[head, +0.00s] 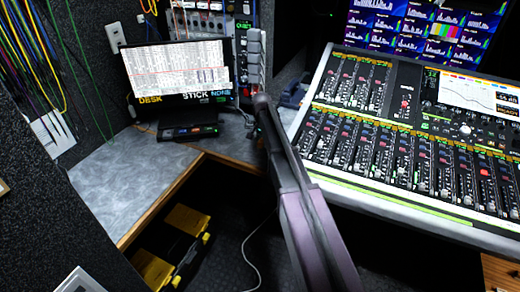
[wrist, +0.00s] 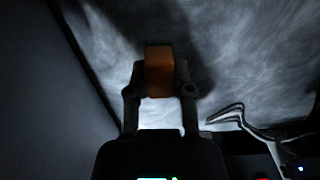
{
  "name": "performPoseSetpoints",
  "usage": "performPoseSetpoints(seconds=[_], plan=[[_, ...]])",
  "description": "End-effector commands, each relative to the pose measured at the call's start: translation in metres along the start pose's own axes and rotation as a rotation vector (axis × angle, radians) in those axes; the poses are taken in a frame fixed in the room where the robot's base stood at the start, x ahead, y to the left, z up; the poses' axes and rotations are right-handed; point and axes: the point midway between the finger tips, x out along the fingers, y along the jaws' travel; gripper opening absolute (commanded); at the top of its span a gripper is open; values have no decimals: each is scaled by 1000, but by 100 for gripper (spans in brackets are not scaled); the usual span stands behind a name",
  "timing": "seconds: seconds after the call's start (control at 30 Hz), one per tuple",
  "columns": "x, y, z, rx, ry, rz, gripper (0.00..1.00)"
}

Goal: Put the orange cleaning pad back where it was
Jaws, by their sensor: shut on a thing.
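The orange cleaning pad (wrist: 159,72) shows in the wrist view as a small orange block. My gripper (wrist: 160,88) is shut on it, with one dark finger on either side. A pale grey, mottled surface (wrist: 235,60) lies behind the pad. I cannot tell whether the pad touches that surface. In the head view my arm reaches up toward the back of the desk, and the pad cannot be made out there.
A grey desk (head: 135,180) with a wooden edge runs along the left. A monitor (head: 177,75) stands above a black box (head: 180,131) on it. A large mixing console (head: 410,140) fills the right. A black-and-yellow case (head: 180,245) sits below the desk. Cables show in the wrist view (wrist: 240,120).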

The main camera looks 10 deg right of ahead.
Motion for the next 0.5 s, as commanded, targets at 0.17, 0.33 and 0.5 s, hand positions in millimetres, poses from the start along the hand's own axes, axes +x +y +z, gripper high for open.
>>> performPoseSetpoints(seconds=[0.17,0.33,0.5], plan=[[19,0,0,0,0,0,0],[29,0,0,1,0,0,0],[32,0,0,1,0,0,0]])
